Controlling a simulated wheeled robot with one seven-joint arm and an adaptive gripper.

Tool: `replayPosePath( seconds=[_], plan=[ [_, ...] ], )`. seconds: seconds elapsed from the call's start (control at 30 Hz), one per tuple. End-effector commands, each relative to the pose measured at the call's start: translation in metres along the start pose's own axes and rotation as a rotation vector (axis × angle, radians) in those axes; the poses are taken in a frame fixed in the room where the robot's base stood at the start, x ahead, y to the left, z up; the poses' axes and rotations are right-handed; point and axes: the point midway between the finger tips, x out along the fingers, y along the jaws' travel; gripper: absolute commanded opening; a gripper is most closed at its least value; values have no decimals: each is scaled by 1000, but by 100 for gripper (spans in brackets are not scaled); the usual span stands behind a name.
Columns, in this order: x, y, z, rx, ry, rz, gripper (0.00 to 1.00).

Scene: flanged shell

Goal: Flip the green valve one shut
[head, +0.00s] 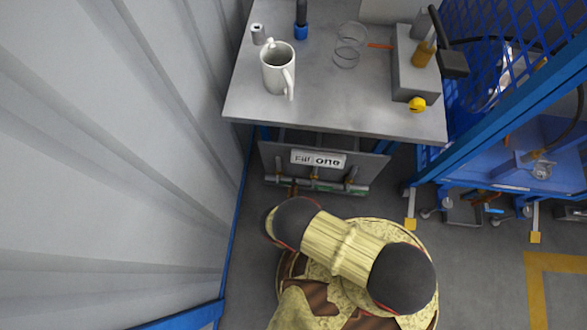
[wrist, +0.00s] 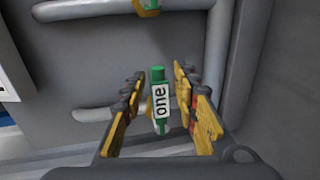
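The green valve handle (wrist: 158,103), with a white label reading "one", shows in the middle of the wrist view. It sits across a grey pipe (wrist: 85,117), its long side pointing up in the picture. My gripper (wrist: 158,76) is open, one yellow finger on each side of the handle, with visible gaps. I cannot tell how deep the fingertips reach. A second green valve (wrist: 149,4) is cut off at the top edge. In the head view, a sign (head: 318,159) reading "Fill one" hangs above a row of pipes and valves (head: 315,185); my gripper is hidden there.
A grey workbench (head: 330,115) stands above the pipes, holding a white mug (head: 278,68), a wire coil (head: 349,45) and a grey box (head: 416,65) with a yellow knob (head: 417,104). A corrugated wall (head: 120,150) is close on the left. Blue racking (head: 500,120) stands right.

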Motion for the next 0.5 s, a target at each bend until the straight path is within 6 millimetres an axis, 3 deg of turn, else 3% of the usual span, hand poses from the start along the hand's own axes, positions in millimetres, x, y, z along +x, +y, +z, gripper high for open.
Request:
replayPosePath(
  seconds=[0.3,0.5],
  plan=[
    [-42,0,-2,-2,5,0,30],
    [-56,0,-2,0,3,0,30]
  ],
)
